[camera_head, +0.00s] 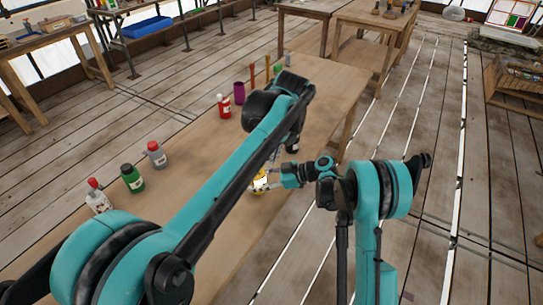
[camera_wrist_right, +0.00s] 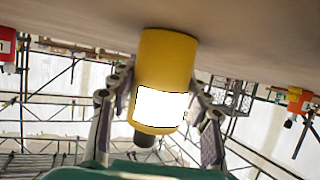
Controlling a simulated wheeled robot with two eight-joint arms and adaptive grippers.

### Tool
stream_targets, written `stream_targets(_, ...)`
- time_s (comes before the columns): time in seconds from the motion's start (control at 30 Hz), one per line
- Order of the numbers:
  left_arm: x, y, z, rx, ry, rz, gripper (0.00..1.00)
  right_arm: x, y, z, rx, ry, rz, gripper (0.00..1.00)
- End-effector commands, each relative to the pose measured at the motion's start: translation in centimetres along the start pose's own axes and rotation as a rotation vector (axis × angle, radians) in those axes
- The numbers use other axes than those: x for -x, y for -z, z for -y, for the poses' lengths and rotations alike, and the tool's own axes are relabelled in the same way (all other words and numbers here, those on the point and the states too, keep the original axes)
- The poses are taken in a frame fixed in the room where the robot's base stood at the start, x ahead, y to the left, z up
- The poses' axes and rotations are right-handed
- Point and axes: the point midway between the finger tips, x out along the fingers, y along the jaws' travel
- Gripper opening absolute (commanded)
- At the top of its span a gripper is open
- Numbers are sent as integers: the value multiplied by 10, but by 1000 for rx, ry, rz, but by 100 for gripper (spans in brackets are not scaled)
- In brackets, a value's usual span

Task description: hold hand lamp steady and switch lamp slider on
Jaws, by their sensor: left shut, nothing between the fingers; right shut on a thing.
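The hand lamp (camera_head: 258,186) is a yellow cylinder with a bright white panel, over the wooden table in the head view. It fills the middle of the right wrist view (camera_wrist_right: 165,60), with a short dark piece (camera_wrist_right: 145,139) at one end. I cannot tell whether the white panel is lit. My right gripper (camera_head: 272,184) is shut on the lamp, a finger on each side. My left gripper (camera_head: 274,158) is close above the lamp, shut and empty, partly hidden by its own arm. The slider cannot be made out.
The wooden table (camera_head: 225,150) carries a red bottle (camera_head: 224,106), a purple cup (camera_head: 239,93), a green bottle (camera_head: 132,178), a grey bottle (camera_head: 156,155) and a red-capped white bottle (camera_head: 98,199). My left arm crosses above the table and hides part of it.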

Motion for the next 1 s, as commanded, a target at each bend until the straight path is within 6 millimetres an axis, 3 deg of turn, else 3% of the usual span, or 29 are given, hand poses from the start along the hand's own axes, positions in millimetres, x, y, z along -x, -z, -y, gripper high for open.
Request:
stream_targets(0.07, 0, 0, 0, 0, 0, 0, 0, 0, 0, 0, 0, 0, 1, 15)
stream_targets(0.1, 0, 0, 0, 0, 0, 0, 0, 0, 0, 0, 0, 0, 1, 56)
stream_targets(0.17, 0, 0, 0, 0, 0, 0, 0, 0, 0, 0, 0, 0, 1, 72)
stream_targets(0.57, 0, 0, 0, 0, 0, 0, 0, 6, 0, 0, 0, -1, 0, 72)
stream_targets(1.0, 0, 0, 0, 0, 0, 0, 0, 92, 0, -1, -2, -3, 0, 72)
